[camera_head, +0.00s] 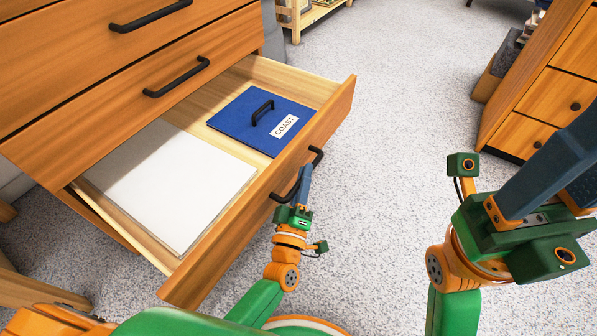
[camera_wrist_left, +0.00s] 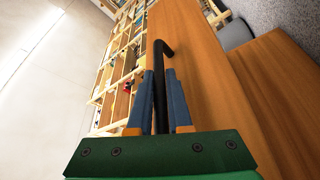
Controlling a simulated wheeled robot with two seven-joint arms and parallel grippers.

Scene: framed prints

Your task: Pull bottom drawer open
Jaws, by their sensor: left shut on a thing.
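The bottom drawer (camera_head: 265,185) of the wooden dresser is pulled out, with its inside in view. It holds a white flat board (camera_head: 165,185) at the left and a blue panel (camera_head: 258,120) with a black handle and a "COAST" label at the right. My left gripper (camera_head: 304,178) is shut on the drawer's black handle (camera_head: 284,194); the handle (camera_wrist_left: 161,80) also shows between its blue fingers (camera_wrist_left: 160,95) in the left wrist view. My right gripper (camera_head: 570,150) is at the right, partly cut off by the frame edge; its fingertips are not clearly seen.
Two upper drawers with black handles (camera_head: 176,78) are closed above. A second wooden cabinet (camera_head: 550,85) stands at the right. A light wooden shelf (camera_head: 300,15) is at the back. The grey carpet (camera_head: 400,90) between the two cabinets is clear.

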